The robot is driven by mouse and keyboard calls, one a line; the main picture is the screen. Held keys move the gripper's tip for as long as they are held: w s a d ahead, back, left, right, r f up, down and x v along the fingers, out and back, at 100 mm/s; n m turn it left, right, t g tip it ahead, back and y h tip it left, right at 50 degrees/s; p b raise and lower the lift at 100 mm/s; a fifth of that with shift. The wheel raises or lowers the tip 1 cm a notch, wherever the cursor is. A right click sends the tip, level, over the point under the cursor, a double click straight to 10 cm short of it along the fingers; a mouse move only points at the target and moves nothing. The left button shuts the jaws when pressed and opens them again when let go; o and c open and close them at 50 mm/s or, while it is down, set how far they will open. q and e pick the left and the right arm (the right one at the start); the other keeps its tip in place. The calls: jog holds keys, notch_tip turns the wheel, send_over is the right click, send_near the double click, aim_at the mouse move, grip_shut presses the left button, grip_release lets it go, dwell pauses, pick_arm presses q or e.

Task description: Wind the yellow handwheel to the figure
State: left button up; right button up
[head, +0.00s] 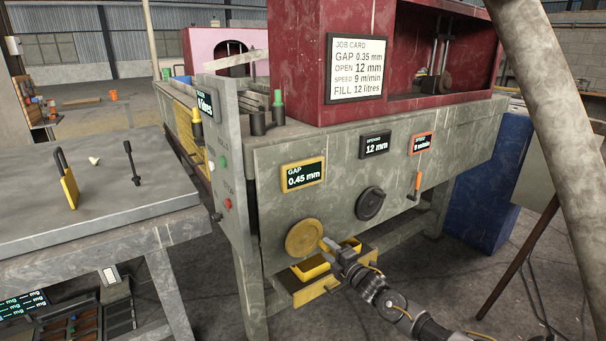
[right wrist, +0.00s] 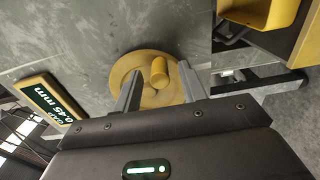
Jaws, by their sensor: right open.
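The yellow handwheel (head: 305,238) is on the front of the grey machine, below the GAP display (head: 302,175), which reads 0.45 mm. The job card (head: 359,67) reads GAP 0.35 mm. My right gripper (head: 328,246) is at the handwheel's right edge. In the right wrist view the handwheel (right wrist: 138,93) lies ahead, and its knob (right wrist: 159,72) shows between the two fingers of my right gripper (right wrist: 157,88). The fingers are apart, and I cannot tell whether they touch the wheel. My left gripper is not in view.
A black handwheel (head: 370,203) and an orange-handled lever (head: 417,186) are to the right on the same panel. A yellow tray (head: 312,268) sits just below the handwheel. A grey table (head: 120,205) with a yellow tag stands at left.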

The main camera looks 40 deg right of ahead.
pick_arm(q)
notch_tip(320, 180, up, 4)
jog(key=p, duration=0.3)
pick_arm(e)
jog(key=s, duration=0.6)
jog(key=shift+s, duration=0.25)
jog(key=shift+a, duration=0.1)
